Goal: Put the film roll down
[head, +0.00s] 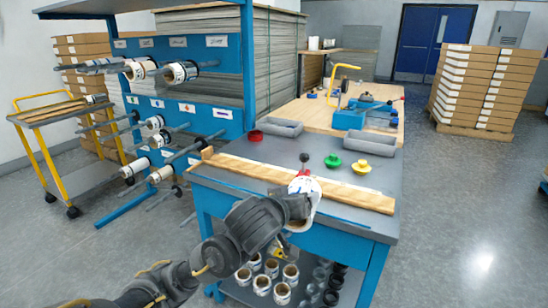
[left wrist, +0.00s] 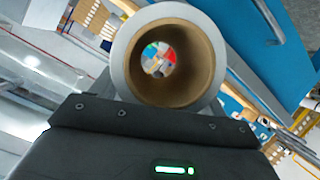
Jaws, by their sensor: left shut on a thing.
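The film roll (head: 308,187) is a white roll in my left gripper (head: 299,203), over the front part of the grey-topped table (head: 231,148). In the left wrist view the roll (left wrist: 193,83) is seen end-on, with a brown cardboard core open through the middle. The dark gripper body lies just below it in that view, and the fingertips are hidden. My left gripper is shut on the roll. I cannot tell whether the roll touches the table. My right gripper is not in view.
A wooden strip (head: 245,171) runs along the table's front. Behind it are a red ring (head: 255,136), a green knob (head: 333,166), a yellow knob (head: 360,167) and two grey trays (head: 276,127). Several rolls (head: 283,294) stand on the lower shelf. A blue rack (head: 210,92) with rolls on rods stands left.

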